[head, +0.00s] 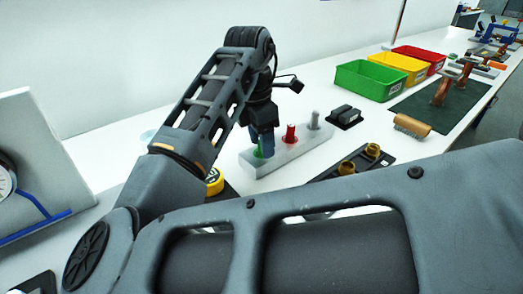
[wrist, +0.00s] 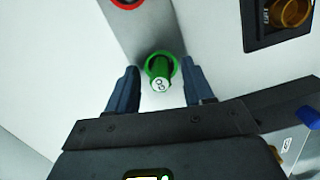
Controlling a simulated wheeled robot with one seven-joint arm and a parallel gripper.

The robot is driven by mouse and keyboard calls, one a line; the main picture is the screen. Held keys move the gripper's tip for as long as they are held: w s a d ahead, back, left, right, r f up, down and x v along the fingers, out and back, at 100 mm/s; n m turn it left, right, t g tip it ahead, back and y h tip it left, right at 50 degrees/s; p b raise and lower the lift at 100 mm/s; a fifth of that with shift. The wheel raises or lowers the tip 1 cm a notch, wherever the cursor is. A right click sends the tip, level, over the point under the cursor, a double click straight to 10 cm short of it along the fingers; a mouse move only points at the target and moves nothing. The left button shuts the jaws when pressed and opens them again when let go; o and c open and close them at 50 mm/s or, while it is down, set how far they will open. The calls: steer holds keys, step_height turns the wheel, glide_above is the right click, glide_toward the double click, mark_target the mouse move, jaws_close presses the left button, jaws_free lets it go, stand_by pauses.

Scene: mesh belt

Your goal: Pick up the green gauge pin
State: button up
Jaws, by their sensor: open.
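The green gauge pin (wrist: 160,76) stands in a green-ringed hole of the pale pin block, with a marked end facing the camera in the wrist view. My gripper (wrist: 161,88) is open, with one dark finger on each side of the pin and gaps visible between the fingers and the pin. In the head view the green pin (head: 259,150) is mostly hidden behind my gripper (head: 262,147), at the left end of the pin block (head: 290,150). I cannot tell how far down the fingers reach along the pin.
A red pin (head: 290,134) and a grey pin (head: 315,120) stand in the same block. A black block (head: 344,117) sits to the right, and a dark tray with brass fittings (head: 372,150) is in front. Green (head: 366,82), yellow (head: 399,68) and red (head: 420,60) bins stand farther back.

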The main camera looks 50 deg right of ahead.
steer(key=shift+f, duration=0.25)
steer(key=shift+c, duration=0.4)
jaws_close()
